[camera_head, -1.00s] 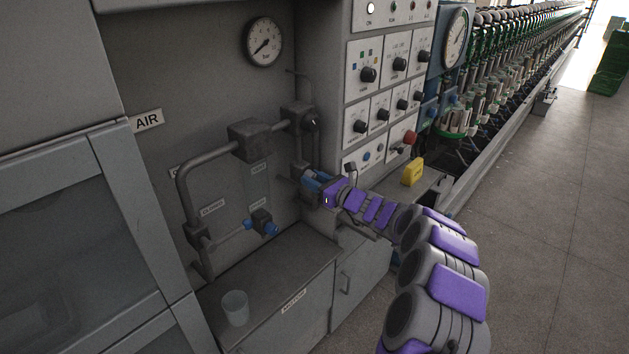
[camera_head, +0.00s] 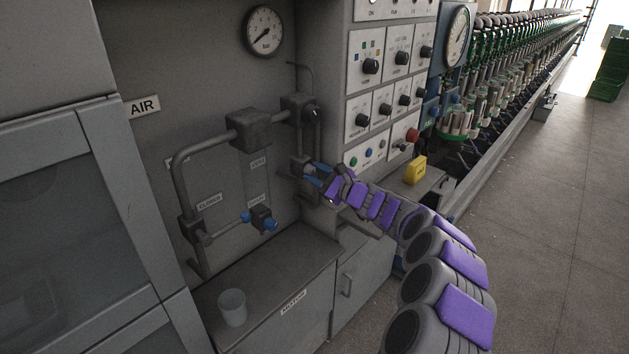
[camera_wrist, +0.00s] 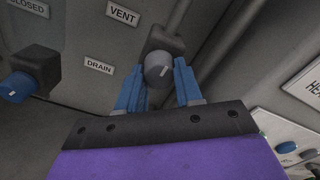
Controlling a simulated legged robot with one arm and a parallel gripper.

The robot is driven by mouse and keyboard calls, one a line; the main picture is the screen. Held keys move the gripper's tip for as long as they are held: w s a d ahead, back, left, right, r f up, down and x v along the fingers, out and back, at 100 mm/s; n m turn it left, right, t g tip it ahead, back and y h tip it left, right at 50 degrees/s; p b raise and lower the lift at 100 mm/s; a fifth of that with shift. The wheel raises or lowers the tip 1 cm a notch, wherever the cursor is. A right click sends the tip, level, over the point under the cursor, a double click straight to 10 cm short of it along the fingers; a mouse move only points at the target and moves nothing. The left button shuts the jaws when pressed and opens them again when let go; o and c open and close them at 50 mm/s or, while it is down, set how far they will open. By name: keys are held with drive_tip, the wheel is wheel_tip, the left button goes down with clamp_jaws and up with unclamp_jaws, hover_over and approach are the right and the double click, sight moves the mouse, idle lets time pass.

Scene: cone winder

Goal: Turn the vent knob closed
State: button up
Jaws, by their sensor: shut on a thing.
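The grey round knob (camera_wrist: 158,68) with a white mark line sits on a dark valve body, below and right of the VENT label (camera_wrist: 122,14) in the wrist view. The mark points up, leaning slightly right. My gripper (camera_wrist: 158,77) has one blue finger on each side of the knob and is shut on it. In the head view my gripper (camera_head: 319,173) is at the valve body (camera_head: 302,165) on the right of the pipework; the arm comes from the lower right. The knob is hidden there by the fingers.
A blue knob (camera_wrist: 17,87) stands left of the gripper, with a DRAIN label (camera_wrist: 98,66) between. A control panel (camera_head: 383,95) is close on the right. A clear cup (camera_head: 232,307) stands on the cabinet top (camera_head: 262,272). A yellow block (camera_head: 415,170) lies on the right ledge.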

drive_tip(key=n, duration=0.5)
drive_tip(key=shift+f+n, duration=0.15)
drive_tip(key=shift+n, duration=0.15)
drive_tip(key=shift+s+n, duration=0.1)
drive_tip(key=shift+n, duration=2.1)
drive_tip(key=o, duration=0.7)
drive_tip(key=shift+c, duration=0.2)
drive_tip(key=o, duration=0.4)
drive_tip(key=shift+a, duration=0.1)
drive_tip(key=shift+c, duration=0.2)
drive_tip(key=shift+s+d+r, duration=0.2)
drive_tip(key=shift+s+d, duration=0.05)
drive_tip(key=shift+d, duration=0.35)
drive_tip(key=p+v, duration=0.2)
drive_tip(key=v, duration=1.4)
drive_tip(key=shift+f, duration=0.2)
drive_tip(key=shift+s, duration=0.1)
